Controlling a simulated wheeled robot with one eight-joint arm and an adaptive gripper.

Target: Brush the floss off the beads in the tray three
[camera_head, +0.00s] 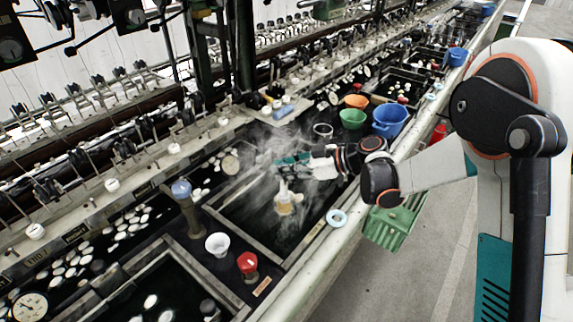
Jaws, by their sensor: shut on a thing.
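My gripper (292,163) is over the middle basin (311,238), in drifting steam. It is shut on a small brush (289,206) with a pale upper part and a tan head, which hangs down over the dark water. Steam blurs the grip, and I cannot tell whether the brush head touches the water. No beads or floss can be made out under the brush. White oval beads (130,222) float in the dark trough left of the basin. I cannot read which tray is number three.
A white cup (217,244) and a red-topped knob (247,262) stand at the basin's near edge. A blue-white ring (337,218) lies on the right rail. A green crate (393,225) hangs outside the rail.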

